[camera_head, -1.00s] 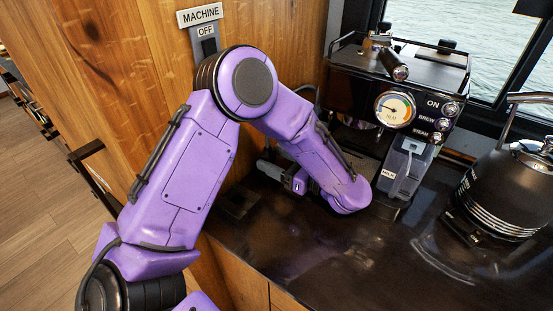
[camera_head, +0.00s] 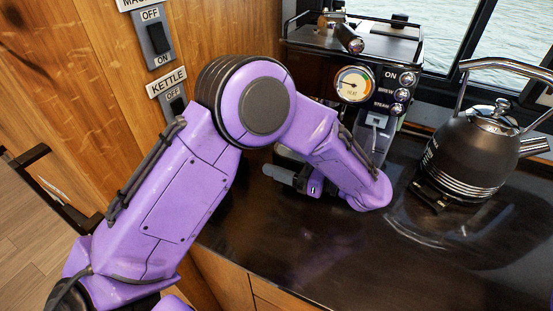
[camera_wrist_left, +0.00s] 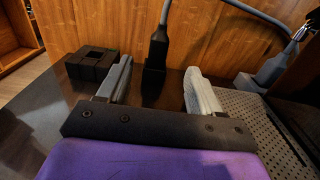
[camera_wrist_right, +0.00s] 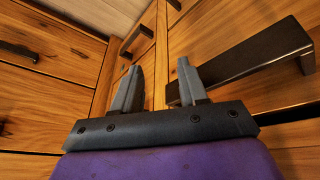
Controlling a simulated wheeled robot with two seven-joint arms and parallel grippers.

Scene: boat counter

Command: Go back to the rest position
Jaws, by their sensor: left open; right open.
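My purple left arm reaches over the dark counter in the head view. My left gripper (camera_head: 283,177) is low beside the coffee machine (camera_head: 352,85), partly hidden behind its own wrist. In the left wrist view its two grey fingers (camera_wrist_left: 160,78) stand wide apart with nothing held. A black plug-like block with a grey cable (camera_wrist_left: 157,50) shows beyond the gap between them. My right gripper is not in the head view. In the right wrist view its fingers (camera_wrist_right: 160,72) are apart and empty, in front of wooden drawer fronts with dark handles (camera_wrist_right: 250,62).
A black kettle (camera_head: 470,155) stands right of the machine. Wall switches labelled MACHINE (camera_head: 157,38) and KETTLE (camera_head: 177,106) read OFF. In the left wrist view are a black slotted block (camera_wrist_left: 92,65) and a perforated tray (camera_wrist_left: 245,112). The front counter (camera_head: 330,260) is clear.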

